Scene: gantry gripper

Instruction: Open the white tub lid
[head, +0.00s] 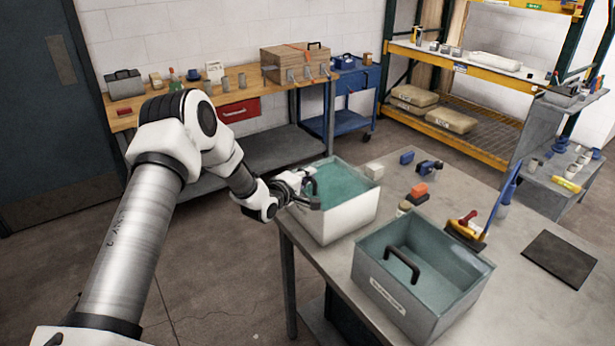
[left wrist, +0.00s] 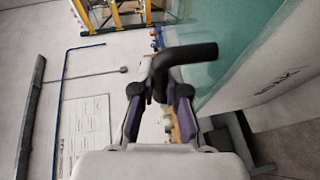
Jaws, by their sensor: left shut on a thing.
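The white tub (head: 338,220) stands on the left end of the grey table, with a teal, glassy-looking top area (head: 345,185). I cannot tell whether this is a clear lid or the inside. My left gripper (head: 311,196) is at the tub's left side, near its rim. In the left wrist view, my left gripper (left wrist: 160,92) is shut on a black bent handle (left wrist: 190,53). The teal surface also shows there (left wrist: 245,45), beside the tub's white wall (left wrist: 270,85). The handle's attachment is not clear. My right gripper is not in view.
A grey tub (head: 430,275) with a black handle stands to the right, close to the white tub. A dark mat (head: 560,258) lies on the right.

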